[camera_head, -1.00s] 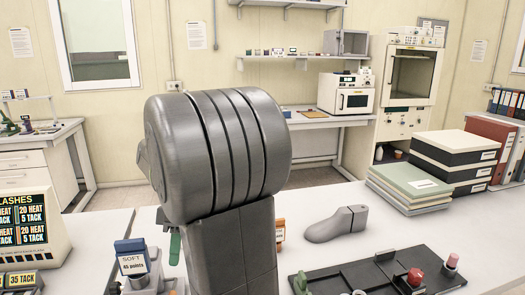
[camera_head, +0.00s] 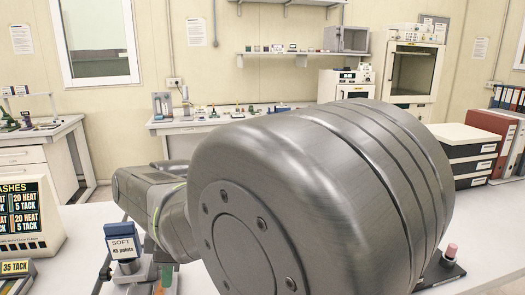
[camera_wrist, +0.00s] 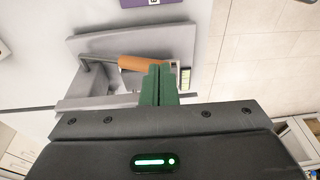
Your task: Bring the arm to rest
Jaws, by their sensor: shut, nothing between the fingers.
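My gripper shows in the wrist view, with its green fingers (camera_wrist: 158,84) together and nothing between them. Its dark body fills the lower part of that view. Beyond the fingertips is a grey fixture with an orange handle (camera_wrist: 143,63); I cannot tell whether the fingers touch it. In the head view my large grey arm links fill the middle and right foreground, and the gripper cannot be made out clearly there.
A blue-topped "SOFT 45 points" block (camera_head: 121,240) stands left of my arm. A display (camera_head: 17,215) is at the far left. Black boxes (camera_head: 468,160) and a red binder (camera_head: 492,145) stand at the right. My arm hides much of the table.

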